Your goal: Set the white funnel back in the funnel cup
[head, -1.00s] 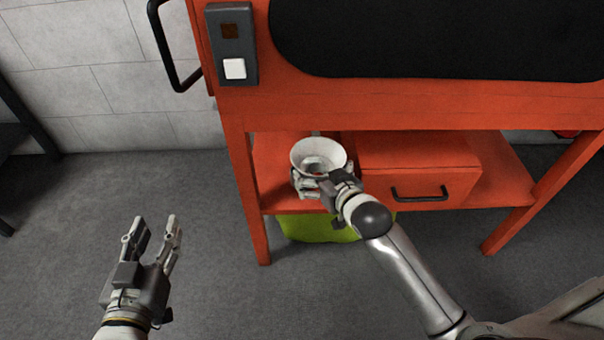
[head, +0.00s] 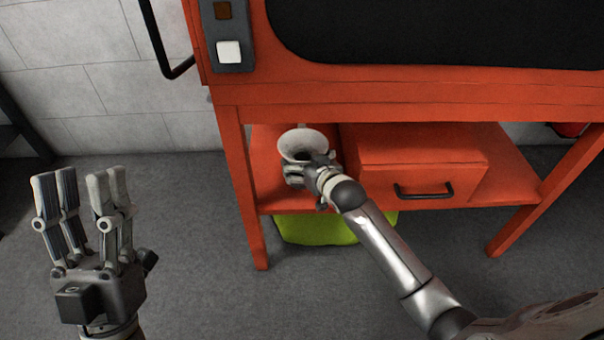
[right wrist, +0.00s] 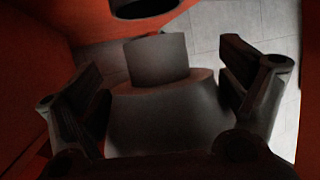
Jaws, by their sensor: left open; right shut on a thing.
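The white funnel (head: 290,143) is wide mouth up over the left end of the red lower shelf in the head view. My right gripper (head: 310,174) is shut on it from the front. In the right wrist view the funnel (right wrist: 165,118) shows grey in shadow between the fingers of my right gripper (right wrist: 162,78), its narrower spout (right wrist: 157,58) toward the top. A dark round thing (right wrist: 142,8) is beyond the spout; I cannot tell if it is the funnel cup. No cup shows clearly in the head view. My left gripper (head: 88,200) is open and empty over the floor.
A red drawer box (head: 420,165) with a black handle stands right of the funnel on the shelf (head: 510,185). The red bench body (head: 400,95) overhangs the shelf. A red leg (head: 243,190) is at its left. A green thing (head: 315,229) is below. The floor at left is clear.

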